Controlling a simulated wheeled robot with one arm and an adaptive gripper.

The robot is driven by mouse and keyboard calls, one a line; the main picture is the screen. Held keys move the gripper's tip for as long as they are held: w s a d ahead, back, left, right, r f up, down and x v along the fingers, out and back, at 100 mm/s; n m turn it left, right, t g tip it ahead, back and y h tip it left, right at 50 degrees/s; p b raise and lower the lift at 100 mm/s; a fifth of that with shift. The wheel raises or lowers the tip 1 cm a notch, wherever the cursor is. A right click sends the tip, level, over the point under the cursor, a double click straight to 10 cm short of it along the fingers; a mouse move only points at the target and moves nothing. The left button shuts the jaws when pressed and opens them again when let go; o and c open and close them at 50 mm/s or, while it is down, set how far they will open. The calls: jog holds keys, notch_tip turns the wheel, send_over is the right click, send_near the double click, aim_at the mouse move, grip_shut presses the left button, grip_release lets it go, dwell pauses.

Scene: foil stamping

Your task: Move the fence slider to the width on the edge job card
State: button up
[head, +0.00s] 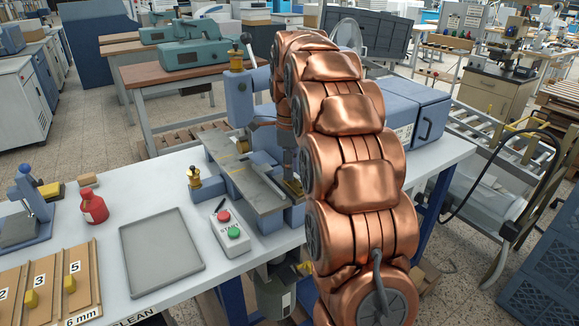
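My copper-coloured arm rises through the middle of the head view, bends over at the top and comes down behind itself beside the blue press. What seems to be my gripper (289,160) is a small dark part there, largely hidden by my arm; its fingers cannot be made out. I cannot tell which part is the fence slider. No edge job card can be made out.
The blue press has a grey metal plate (240,180) on the white table (110,235). A control box (229,231) with red and green buttons, an empty grey tray (160,253) and a red bottle (92,206) stand left of it. A blue cabinet (414,103) stands behind my arm.

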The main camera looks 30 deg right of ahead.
jog(key=shift+o, duration=1.4)
jog(key=shift+r, duration=0.1)
jog(key=shift+w+r, duration=0.1)
jog(key=shift+r, duration=3.5)
